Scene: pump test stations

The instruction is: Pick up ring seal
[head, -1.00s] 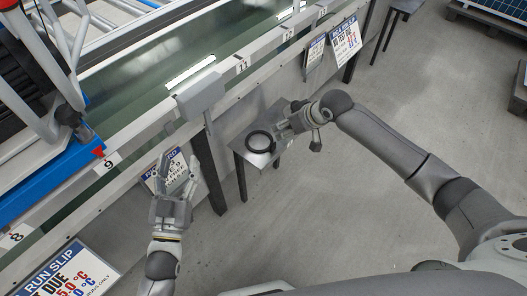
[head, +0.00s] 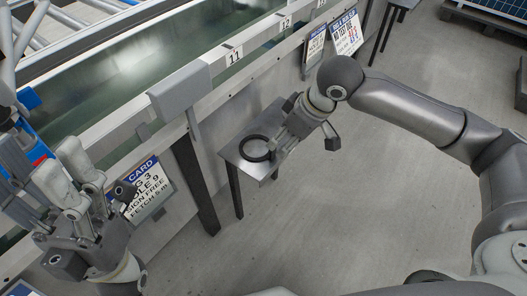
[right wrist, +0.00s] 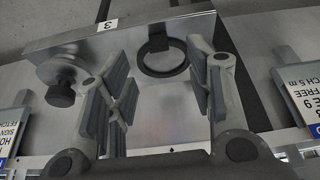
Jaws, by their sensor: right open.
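The ring seal (head: 243,147) is a black ring lying flat on a small metal side table. It also shows in the right wrist view (right wrist: 165,73), ahead of and between the finger lines. My right gripper (head: 279,146) is over the right side of that table, close beside the ring in the picture. In the right wrist view its two fingers (right wrist: 158,58) are spread apart with nothing between the pads.
The small table (head: 232,155) stands beside the conveyor rail (head: 205,93). A metal part with a dark knob (right wrist: 62,94) sits on the table in the right wrist view. A printed card (head: 150,187) hangs below the rail. Open floor (head: 330,220) lies in front.

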